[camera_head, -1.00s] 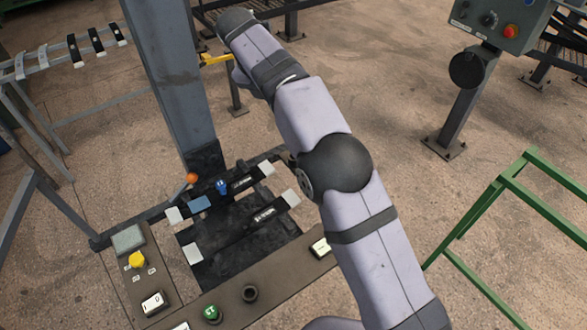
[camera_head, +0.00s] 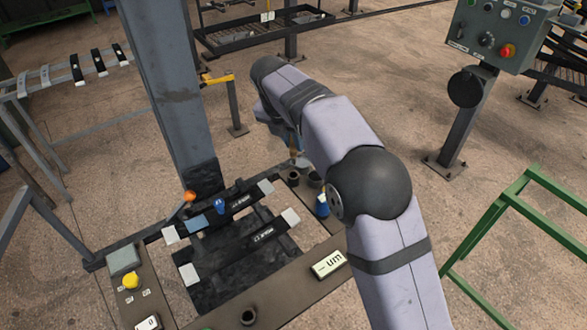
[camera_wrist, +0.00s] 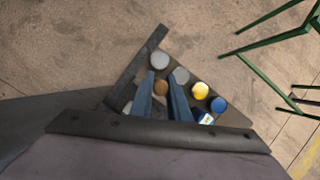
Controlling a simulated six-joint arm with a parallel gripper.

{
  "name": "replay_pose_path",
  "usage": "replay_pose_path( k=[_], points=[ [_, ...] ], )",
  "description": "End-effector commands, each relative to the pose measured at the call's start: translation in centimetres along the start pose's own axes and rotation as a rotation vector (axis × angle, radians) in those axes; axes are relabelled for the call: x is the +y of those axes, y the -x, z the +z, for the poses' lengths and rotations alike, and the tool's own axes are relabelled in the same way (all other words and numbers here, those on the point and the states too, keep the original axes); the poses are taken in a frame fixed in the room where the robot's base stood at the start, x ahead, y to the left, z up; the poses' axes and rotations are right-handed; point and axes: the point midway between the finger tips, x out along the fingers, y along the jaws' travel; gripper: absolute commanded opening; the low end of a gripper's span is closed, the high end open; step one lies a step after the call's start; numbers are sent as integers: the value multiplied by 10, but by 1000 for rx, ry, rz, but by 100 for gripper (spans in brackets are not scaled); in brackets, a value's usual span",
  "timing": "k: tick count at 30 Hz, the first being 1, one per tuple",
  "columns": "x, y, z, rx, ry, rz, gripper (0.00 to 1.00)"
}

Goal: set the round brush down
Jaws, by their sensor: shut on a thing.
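My gripper (camera_wrist: 163,92) shows in the wrist view with its two blue-grey fingers shut around a brown round top, which I take to be the round brush (camera_wrist: 161,87). In the head view my wrist hangs over the far right corner of the bench, and a small brownish part of the brush (camera_head: 294,152) shows below it. The brush's lower end is hard to make out; I cannot tell whether it touches anything. Dark round cups (camera_head: 293,177) stand just below it on the bench.
A blue item (camera_head: 322,206) stands close by on the bench edge. The wrist view shows a yellow round top (camera_wrist: 200,90), a blue one (camera_wrist: 218,104) and grey ones (camera_wrist: 160,61) beside the fingers. A steel column (camera_head: 172,90) rises left; a green rail (camera_head: 500,215) is right.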

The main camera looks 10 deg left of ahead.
Motion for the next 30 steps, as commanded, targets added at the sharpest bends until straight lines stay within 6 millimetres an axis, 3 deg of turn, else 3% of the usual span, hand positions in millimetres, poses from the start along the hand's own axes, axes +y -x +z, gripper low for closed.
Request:
replay_pose_path(
  k=[6,16,24,30],
  points=[
    [0,-28,-12,0,1,-2,0],
    [0,-40,-17,0,2,-1,0],
    [0,-66,-28,0,2,-2,0],
    [0,-70,-29,-1,1,0,0]
  ],
)
